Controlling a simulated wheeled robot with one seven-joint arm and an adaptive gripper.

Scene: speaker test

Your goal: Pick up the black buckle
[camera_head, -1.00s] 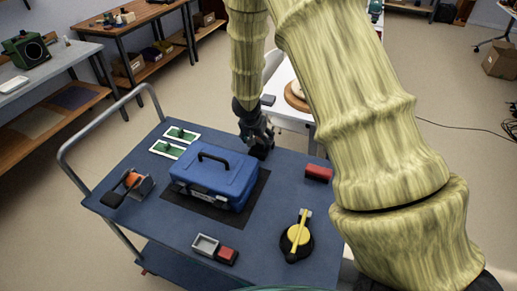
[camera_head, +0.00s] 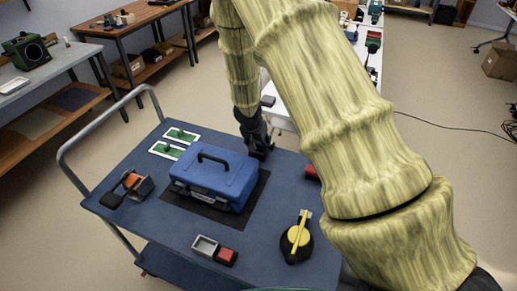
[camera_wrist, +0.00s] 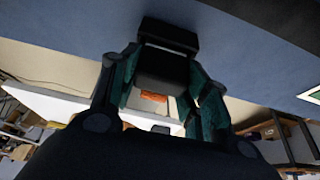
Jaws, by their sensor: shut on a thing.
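My gripper (camera_wrist: 165,82) fills the middle of the wrist view, its teal-lined fingers on either side of a black blocky thing. This is the black buckle (camera_wrist: 162,72), held between the fingers. A second dark block (camera_wrist: 168,34) shows just above it against the blue cart top; I cannot tell whether it is part of the buckle. In the head view my gripper (camera_head: 258,147) is low at the far edge of the blue cart (camera_head: 170,235), behind the blue toolbox (camera_head: 215,180). The buckle cannot be made out there.
The toolbox stands on a dark mat. Green-and-white cards (camera_head: 181,135) lie at the back left, an orange-and-black item (camera_head: 133,184) at the left edge. A grey-and-red tray (camera_head: 205,245) and a yellow-and-black round thing (camera_head: 297,238) are in front. A red block (camera_head: 312,173) is partly behind my arm.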

